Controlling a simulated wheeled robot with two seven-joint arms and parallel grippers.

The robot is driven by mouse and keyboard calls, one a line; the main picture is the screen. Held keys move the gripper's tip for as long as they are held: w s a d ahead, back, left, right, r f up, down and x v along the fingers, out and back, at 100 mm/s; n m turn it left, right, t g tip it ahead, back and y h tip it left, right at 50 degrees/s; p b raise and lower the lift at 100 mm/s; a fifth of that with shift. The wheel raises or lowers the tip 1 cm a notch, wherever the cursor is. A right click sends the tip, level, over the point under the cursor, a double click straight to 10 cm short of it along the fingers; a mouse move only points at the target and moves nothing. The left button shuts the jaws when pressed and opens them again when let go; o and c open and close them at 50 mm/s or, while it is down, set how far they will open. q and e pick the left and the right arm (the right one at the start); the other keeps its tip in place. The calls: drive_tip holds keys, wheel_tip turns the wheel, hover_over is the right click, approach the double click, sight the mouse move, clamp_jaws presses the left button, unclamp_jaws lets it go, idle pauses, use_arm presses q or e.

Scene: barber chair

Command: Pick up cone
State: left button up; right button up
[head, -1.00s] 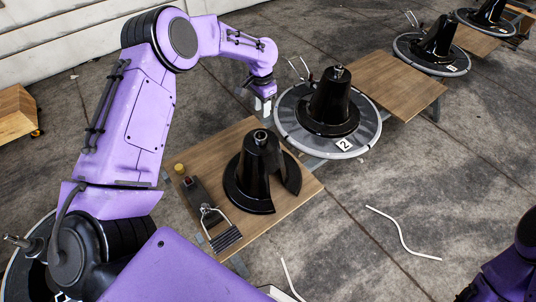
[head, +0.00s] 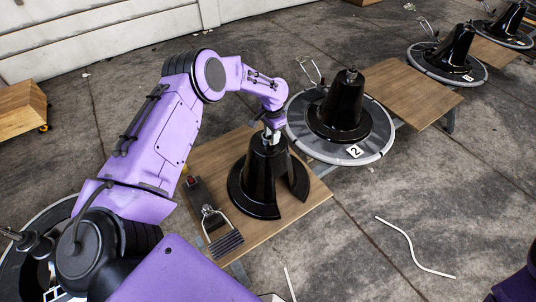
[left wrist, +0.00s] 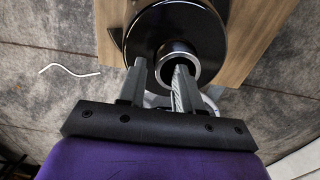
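A glossy black cone (head: 262,185) with a notch in its skirt stands upright on the near wooden board (head: 300,205). My left gripper (head: 271,133) is at the cone's top in the head view, where its fingers are hard to see. In the left wrist view the gripper (left wrist: 160,78) is open, with its fingers apart. One finger appears inside the cone's metal top ring (left wrist: 178,50) and the other outside its left edge. Whether they touch it is unclear. My right gripper is not in view; only a purple part of that arm shows at lower right.
A second black cone (head: 342,105) stands on a round grey base marked 2 (head: 375,148), close behind. A black control box with a metal pedal (head: 222,241) lies left of the near cone. More boards and bases stretch to the upper right. A white rod (head: 412,245) lies on open floor.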

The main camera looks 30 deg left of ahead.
use_arm(q)
wheel_tip(320, 180, down, 3)
drive_tip(key=shift+r, duration=0.1)
clamp_jaws()
drive_tip(key=shift+r, duration=0.1)
idle(1.2)
